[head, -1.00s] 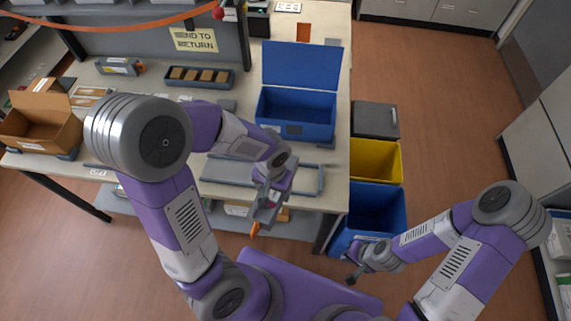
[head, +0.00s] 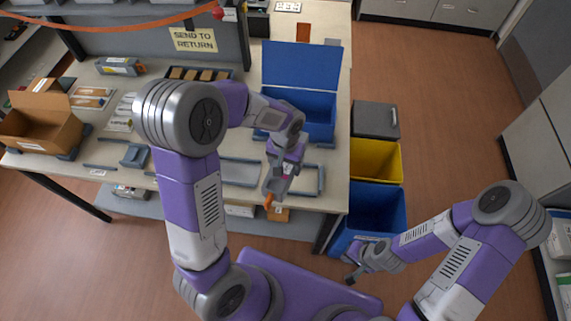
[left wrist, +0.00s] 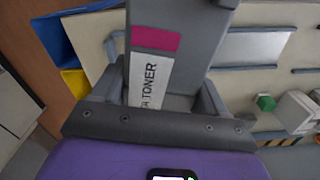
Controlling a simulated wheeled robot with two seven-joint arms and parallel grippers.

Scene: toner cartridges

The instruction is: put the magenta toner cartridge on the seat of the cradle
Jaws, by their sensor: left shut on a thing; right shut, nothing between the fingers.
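The magenta toner cartridge is a grey block with a magenta patch and a white label, seen close up in the left wrist view (left wrist: 187,35). My left gripper (left wrist: 158,92) is shut on it. In the head view my left gripper (head: 282,170) holds the cartridge (head: 276,186), its orange end pointing down, by the table's front edge. A small blue-grey stand (head: 135,155) on the table's left part may be the cradle; I cannot tell for sure. My right gripper (head: 353,272) is shut and empty, low beside the blue bin.
An open blue box (head: 318,118) stands on the table's right part. Flat grey trays (head: 240,172) lie along the front. A cardboard box (head: 40,125) is at the left. Yellow (head: 375,160) and blue (head: 378,207) bins stand right of the table.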

